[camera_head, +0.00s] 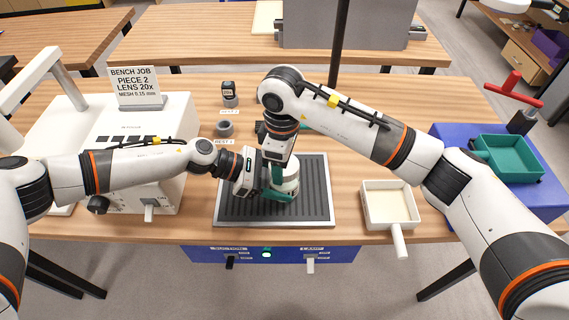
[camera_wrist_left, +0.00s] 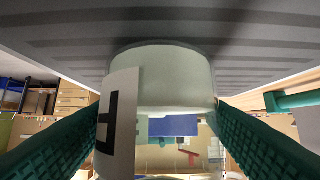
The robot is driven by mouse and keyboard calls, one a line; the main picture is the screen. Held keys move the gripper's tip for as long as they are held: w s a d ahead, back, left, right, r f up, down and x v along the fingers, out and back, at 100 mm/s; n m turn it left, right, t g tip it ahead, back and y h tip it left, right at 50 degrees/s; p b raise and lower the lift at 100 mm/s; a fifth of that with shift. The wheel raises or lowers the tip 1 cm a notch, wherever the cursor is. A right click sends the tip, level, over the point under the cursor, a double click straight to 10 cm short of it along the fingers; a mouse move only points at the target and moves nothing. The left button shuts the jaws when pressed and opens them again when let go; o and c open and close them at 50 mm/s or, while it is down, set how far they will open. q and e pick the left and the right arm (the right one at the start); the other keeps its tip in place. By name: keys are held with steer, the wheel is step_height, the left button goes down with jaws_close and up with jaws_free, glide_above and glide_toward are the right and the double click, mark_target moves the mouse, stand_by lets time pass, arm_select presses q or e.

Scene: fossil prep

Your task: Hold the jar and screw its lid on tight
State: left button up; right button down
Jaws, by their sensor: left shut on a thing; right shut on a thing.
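The jar (camera_head: 291,184) stands upright on the dark ribbed mat, a pale cylinder partly hidden by my grippers. In the left wrist view the jar (camera_wrist_left: 170,78) has pale contents, a clear part and a white label with a dark letter. My left gripper (camera_head: 278,194) comes in from the left, its teal fingers shut around the jar's sides; the fingers also flank it in the left wrist view (camera_wrist_left: 160,125). My right gripper (camera_head: 277,174) points down over the jar's top and is shut on the lid, which is mostly hidden. I cannot tell how tightly the lid sits.
The ribbed mat (camera_head: 240,209) has a metal rim. A white instrument with a sign (camera_head: 137,88) stands left. A cream tray with a handle (camera_head: 390,206) lies right, and a teal bin (camera_head: 508,158) sits on a blue surface. Small dark round items (camera_head: 224,128) lie behind the mat.

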steer(key=shift+c, duration=2.2)
jaws_free()
steer(key=shift+r, duration=0.15)
steer(key=shift+r, duration=1.6)
